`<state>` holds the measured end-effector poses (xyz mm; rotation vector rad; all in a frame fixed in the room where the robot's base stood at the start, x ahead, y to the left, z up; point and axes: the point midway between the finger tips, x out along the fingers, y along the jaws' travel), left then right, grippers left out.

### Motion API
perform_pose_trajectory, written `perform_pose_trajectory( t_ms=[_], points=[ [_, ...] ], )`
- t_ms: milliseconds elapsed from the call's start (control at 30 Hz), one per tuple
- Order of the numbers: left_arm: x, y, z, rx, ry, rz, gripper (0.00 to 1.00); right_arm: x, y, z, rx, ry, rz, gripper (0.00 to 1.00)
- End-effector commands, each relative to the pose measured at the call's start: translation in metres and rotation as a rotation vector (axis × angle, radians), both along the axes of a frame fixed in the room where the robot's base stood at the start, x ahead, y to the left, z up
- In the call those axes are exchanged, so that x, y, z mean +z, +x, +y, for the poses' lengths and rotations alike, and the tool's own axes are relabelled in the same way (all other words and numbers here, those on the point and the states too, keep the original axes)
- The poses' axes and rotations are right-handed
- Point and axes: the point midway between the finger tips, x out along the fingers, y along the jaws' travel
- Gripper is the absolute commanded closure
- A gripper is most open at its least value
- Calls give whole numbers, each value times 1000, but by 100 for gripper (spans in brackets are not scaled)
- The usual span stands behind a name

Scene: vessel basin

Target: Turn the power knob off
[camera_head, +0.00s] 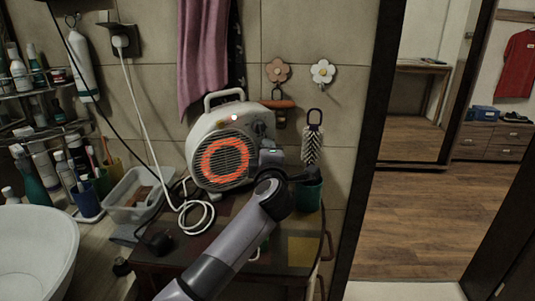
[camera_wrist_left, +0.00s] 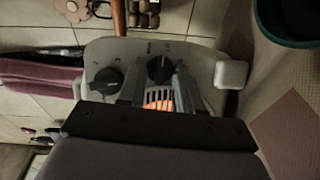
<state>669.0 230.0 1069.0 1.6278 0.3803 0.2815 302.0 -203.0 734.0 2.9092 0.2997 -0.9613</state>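The white heater (camera_head: 222,150) stands on a dark cabinet against the tiled wall. A ring behind its grille (camera_head: 226,160) glows orange-red. In the left wrist view its panel has two dark round knobs, one at left (camera_wrist_left: 105,81) and one near the middle (camera_wrist_left: 159,69). Their markings are too small to read, so I cannot tell which is the power knob. My left gripper (camera_head: 270,157) is at the heater's right front. In the left wrist view its two fingers (camera_wrist_left: 158,84) are apart, either side of the middle knob. Whether they touch it is unclear. My right gripper is not in view.
A green cup (camera_head: 308,194) and a hanging brush (camera_head: 312,146) are right of the heater. A white cable (camera_head: 196,214) loops at its left, near a clear plastic bin (camera_head: 134,205). A pink towel (camera_head: 204,60) hangs above. A white basin (camera_head: 35,250) is at lower left.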

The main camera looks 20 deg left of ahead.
Motion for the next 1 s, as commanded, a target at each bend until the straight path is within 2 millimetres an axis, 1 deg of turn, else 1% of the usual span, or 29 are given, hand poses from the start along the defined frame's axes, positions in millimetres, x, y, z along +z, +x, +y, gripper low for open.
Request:
perform_pose_trajectory(
  t_ms=[167, 267, 433, 600, 733, 1000],
  points=[
    [-1, 0, 0, 0, -7, -6, 96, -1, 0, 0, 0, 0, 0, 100],
    [-4, 0, 0, 1, -41, -43, 97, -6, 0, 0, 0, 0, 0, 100],
    [-8, 0, -1, 1, -143, -160, 97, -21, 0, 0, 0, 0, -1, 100],
    [-8, 0, -1, 1, -221, -251, 97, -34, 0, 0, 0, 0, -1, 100],
    [-5, 0, -1, 0, -244, -279, 97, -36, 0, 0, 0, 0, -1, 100],
    [-5, 0, -1, 0, -246, -280, 97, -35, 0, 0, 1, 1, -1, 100]
  ],
)
